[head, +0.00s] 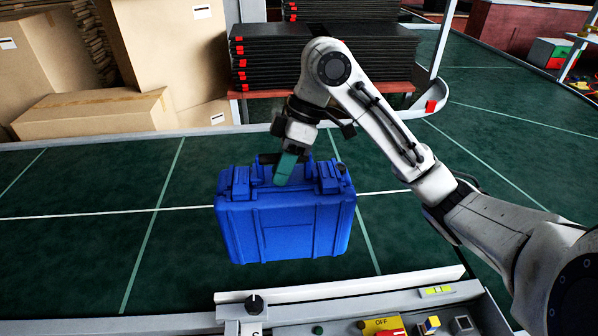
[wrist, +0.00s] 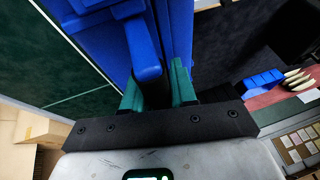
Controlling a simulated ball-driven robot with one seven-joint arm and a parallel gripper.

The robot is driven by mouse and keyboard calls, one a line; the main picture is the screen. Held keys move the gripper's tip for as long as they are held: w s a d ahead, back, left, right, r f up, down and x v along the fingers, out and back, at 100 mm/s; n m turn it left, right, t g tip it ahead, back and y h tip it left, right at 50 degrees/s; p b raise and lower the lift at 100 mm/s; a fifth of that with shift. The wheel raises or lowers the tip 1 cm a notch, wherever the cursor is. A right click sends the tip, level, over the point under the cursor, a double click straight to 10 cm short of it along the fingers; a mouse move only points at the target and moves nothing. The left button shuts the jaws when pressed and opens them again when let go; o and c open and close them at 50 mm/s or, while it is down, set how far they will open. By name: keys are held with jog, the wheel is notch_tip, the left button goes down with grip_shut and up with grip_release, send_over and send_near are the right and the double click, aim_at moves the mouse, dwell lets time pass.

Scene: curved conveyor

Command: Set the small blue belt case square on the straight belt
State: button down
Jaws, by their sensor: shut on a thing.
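The blue belt case (head: 285,228) is upright over the green straight belt (head: 80,255) in the middle of the head view, its broad side facing me. It looks slightly turned against the belt's pale lines. I cannot tell whether its base touches the belt. My gripper (head: 284,172) comes down from above and is shut on the case's top handle. In the wrist view, the teal fingers of my gripper (wrist: 157,88) stand on either side of the blue handle (wrist: 147,65), and the blue case body (wrist: 90,25) shows beyond. The case's far side is hidden.
A grey rail with a control panel (head: 380,325) edges the belt's near side. Cardboard boxes (head: 95,113) and a stack of black trays (head: 265,58) stand beyond the far rail. The belt curves away at right (head: 490,90). The belt left of the case is clear.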

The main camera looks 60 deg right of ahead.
aim_at(269, 166)
jog(key=w+f, duration=0.2)
jog(key=w+d+f, duration=0.1)
jog(key=w, duration=0.1)
jog(key=w+d+f, duration=0.1)
jog(key=w+f, duration=0.1)
jog(key=shift+f+p, duration=0.35)
jog(key=shift+w+d+f+p, duration=0.1)
jog(key=shift+w+f+p, duration=0.15)
jog(key=shift+f, duration=0.8)
jog(key=shift+w+d+f+p, duration=0.1)
jog(key=shift+f+p, duration=0.15)
jog(key=shift+f, duration=0.9)
jog(key=c, duration=0.9)
grip_release()
jog(key=b+v, duration=0.1)
jog(key=v, duration=1.1)
jog(key=shift+b, duration=0.35)
